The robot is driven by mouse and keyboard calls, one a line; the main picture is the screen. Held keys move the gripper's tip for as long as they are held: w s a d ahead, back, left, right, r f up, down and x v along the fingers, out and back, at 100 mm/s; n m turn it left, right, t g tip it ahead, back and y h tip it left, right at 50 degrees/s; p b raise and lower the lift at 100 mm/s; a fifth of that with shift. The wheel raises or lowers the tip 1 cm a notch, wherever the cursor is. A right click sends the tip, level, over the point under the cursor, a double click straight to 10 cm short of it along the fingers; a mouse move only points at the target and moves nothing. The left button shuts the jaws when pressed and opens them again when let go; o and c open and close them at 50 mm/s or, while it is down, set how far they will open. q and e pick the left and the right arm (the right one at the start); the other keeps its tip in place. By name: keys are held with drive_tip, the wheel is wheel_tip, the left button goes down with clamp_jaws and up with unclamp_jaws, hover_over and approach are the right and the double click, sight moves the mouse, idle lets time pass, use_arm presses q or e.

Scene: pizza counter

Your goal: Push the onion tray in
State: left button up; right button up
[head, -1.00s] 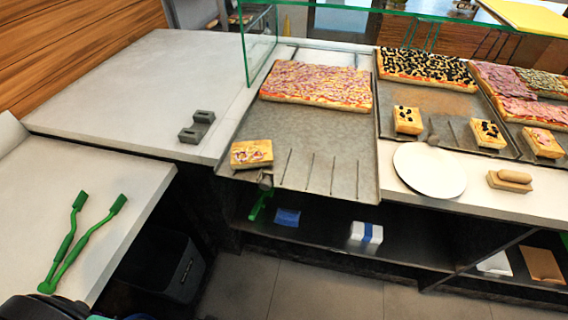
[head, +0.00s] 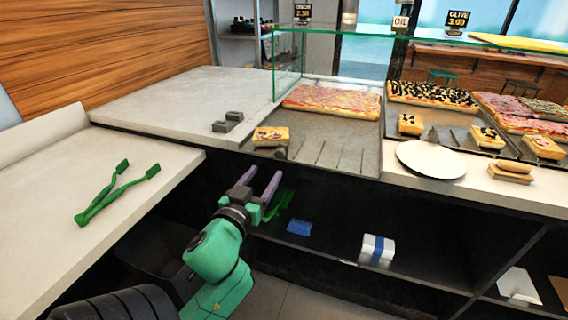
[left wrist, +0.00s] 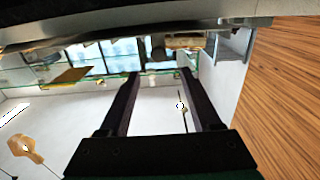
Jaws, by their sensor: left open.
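The onion tray (head: 335,150) is the leftmost grey metal tray on the counter. It holds a large onion pizza (head: 330,100) at its back and one cut slice (head: 271,137) near its front left corner. The tray's front edge lies along the counter's front edge. My left gripper (head: 262,180) is open and empty, pointing up and forward just below the tray's front left part; I cannot tell whether it touches. Its dark fingers (left wrist: 160,85) in the left wrist view are spread with nothing between them. My right gripper is out of view.
A glass guard (head: 287,65) stands by the tray. Small grey blocks (head: 228,122) sit to its left, a white round plate (head: 431,159) to its right. Green tongs (head: 115,193) lie on the left counter. A dark shelf with a blue-banded white box (head: 377,250) is below.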

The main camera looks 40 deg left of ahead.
sight(279, 154)
use_arm(q)
drive_tip(key=p+x, duration=0.1)
drive_tip(key=x, duration=0.9)
drive_tip(key=shift+w, duration=0.3)
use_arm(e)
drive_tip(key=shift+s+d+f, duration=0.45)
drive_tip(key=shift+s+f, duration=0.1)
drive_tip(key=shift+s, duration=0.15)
use_arm(q)
clamp_jaws()
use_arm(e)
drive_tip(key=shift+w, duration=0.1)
